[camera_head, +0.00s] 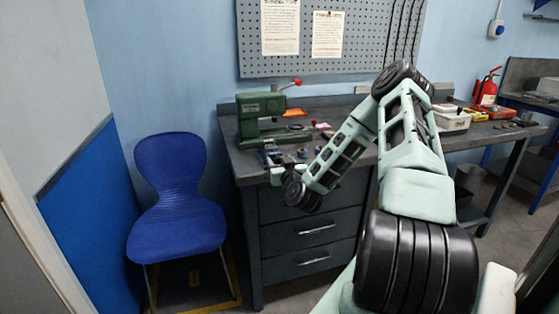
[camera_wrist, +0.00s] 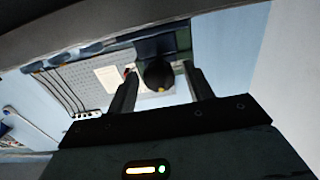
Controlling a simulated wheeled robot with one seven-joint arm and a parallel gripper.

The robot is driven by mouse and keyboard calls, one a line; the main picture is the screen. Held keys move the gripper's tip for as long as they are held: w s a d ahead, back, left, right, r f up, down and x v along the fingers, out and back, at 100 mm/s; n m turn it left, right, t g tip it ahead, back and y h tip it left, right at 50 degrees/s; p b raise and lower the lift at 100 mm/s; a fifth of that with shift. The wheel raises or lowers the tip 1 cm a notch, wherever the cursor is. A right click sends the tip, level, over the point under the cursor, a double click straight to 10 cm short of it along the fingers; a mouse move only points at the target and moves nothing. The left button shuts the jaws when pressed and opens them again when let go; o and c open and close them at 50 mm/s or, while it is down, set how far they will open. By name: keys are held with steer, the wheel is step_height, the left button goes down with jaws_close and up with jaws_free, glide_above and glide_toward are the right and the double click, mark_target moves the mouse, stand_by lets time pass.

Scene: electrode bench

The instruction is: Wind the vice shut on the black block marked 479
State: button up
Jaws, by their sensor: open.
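My gripper (camera_wrist: 162,76) is open in the wrist view, its two dark fingers apart. A dark rounded thing (camera_wrist: 158,74) with a small yellow spot shows between the fingers; I cannot tell whether they touch it, or whether it is part of the vice. In the head view my gripper end is small and partly hidden near the bench's front left edge. A green bench machine (camera_head: 258,112) with a red-knobbed lever stands just behind it. I cannot make out the vice clearly among the small parts there. The black block marked 479 cannot be identified in either view.
The dark workbench (camera_head: 345,134) has drawers below and small items on top. A blue chair (camera_head: 180,205) stands left of it. A pegboard (camera_head: 355,60) with papers hangs behind. A white tray (camera_head: 452,120) and a red extinguisher (camera_head: 486,88) are to the right.

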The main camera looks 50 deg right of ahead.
steer(key=shift+w+d, duration=0.25)
steer(key=shift+w, duration=0.15)
steer(key=c, duration=1)
steer(key=shift+o, duration=0.2)
